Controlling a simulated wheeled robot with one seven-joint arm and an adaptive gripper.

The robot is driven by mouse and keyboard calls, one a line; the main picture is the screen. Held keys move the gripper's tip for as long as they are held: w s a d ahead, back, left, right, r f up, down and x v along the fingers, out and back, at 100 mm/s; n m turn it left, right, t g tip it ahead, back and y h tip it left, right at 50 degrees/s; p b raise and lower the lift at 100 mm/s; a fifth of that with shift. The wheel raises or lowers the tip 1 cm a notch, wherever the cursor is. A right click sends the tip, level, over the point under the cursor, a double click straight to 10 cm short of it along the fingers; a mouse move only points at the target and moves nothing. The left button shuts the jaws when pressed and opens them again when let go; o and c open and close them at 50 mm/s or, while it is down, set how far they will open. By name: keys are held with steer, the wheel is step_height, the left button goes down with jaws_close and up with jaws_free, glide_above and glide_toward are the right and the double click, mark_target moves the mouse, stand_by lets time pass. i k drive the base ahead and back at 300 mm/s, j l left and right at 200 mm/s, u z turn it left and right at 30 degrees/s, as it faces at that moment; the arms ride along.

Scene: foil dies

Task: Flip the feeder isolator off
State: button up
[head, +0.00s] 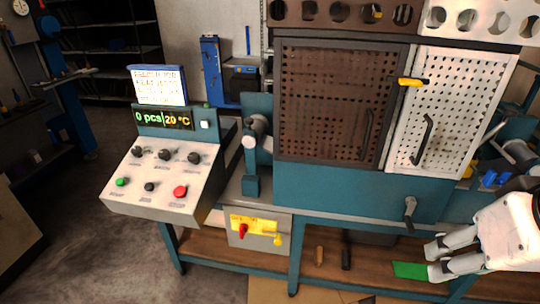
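A grey box low on the front of the teal bench carries a yellow plate (262,223) with a red handle (242,231), which looks like the feeder isolator. The red handle hangs at the plate's left side, tilted slightly. A small yellow piece (278,240) hangs at its right. Any lettering on the plate is too small to read. My gripper (429,260) is at the lower right, far to the right of the isolator. Its two white fingers point left with a gap between them, and nothing shows held in it.
A sloped control panel (160,178) with knobs and green, black and red buttons stands left of the isolator. A brown perforated door (325,105) and a white perforated door (455,110) are above the bench. A green item (409,270) lies beyond my fingers. Open floor shows at lower left.

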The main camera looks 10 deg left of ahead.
mark_target(243, 227)
steer(key=u, duration=0.8)
steer(key=l+u, duration=0.1)
steer(key=l, duration=0.15)
steer(key=i+l+u, duration=0.2)
steer(key=i+l, duration=0.2)
steer(key=i, duration=0.05)
